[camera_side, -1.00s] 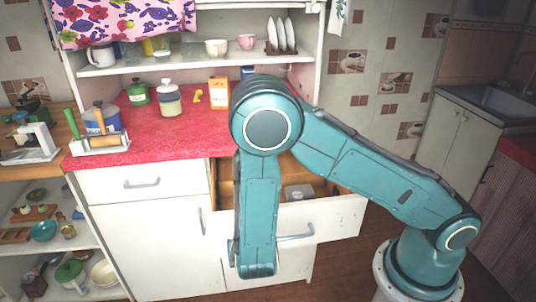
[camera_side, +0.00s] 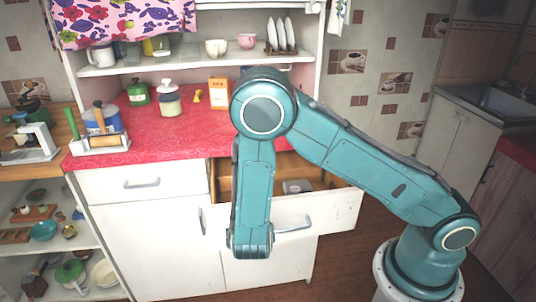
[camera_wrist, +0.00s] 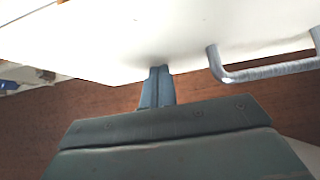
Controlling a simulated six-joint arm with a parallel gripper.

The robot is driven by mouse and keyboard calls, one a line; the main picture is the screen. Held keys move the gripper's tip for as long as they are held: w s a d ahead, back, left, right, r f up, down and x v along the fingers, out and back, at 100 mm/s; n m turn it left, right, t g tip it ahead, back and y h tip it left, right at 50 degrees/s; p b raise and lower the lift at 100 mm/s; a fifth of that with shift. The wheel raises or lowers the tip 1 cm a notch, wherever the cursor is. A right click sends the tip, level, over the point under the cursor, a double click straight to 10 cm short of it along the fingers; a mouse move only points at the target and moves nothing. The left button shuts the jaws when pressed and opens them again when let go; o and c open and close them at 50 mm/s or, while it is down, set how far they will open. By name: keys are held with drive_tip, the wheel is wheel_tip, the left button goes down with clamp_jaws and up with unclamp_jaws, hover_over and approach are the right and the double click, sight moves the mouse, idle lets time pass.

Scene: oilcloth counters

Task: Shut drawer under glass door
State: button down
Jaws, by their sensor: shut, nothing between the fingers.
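The right-hand drawer (camera_side: 335,212) of the white cupboard is partly open, with a small grey item (camera_side: 297,187) inside. Its white front has a metal handle (camera_side: 294,225), which also shows at the right of the wrist view (camera_wrist: 265,73). My gripper (camera_wrist: 159,70) is shut and empty, its fingertips at the lower part of the drawer front (camera_wrist: 120,40), left of the handle; they look to be touching it. In the side view my wrist hides the fingers and part of the drawer front. I cannot make out a glass door.
The left drawer (camera_side: 140,185) is shut. The red countertop (camera_side: 190,134) above carries a green pot (camera_side: 139,94), a jar (camera_side: 171,104) and an orange box (camera_side: 219,92). A shelf unit (camera_side: 75,245) stands at left. Brown floor is open at right.

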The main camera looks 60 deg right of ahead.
drive_tip(key=w+d, duration=1.8)
drive_tip(key=shift+d, duration=0.1)
drive_tip(key=shift+w+d+r, duration=0.1)
drive_tip(key=shift+w+d, duration=0.25)
drive_tip(key=shift+s, duration=0.1)
drive_tip(key=shift+s+a, duration=0.35)
drive_tip(key=shift+a, duration=0.05)
drive_tip(key=s+a, duration=0.2)
drive_tip(key=shift+s+a, duration=0.2)
drive_tip(key=shift+a, duration=0.15)
drive_tip(key=v, duration=1)
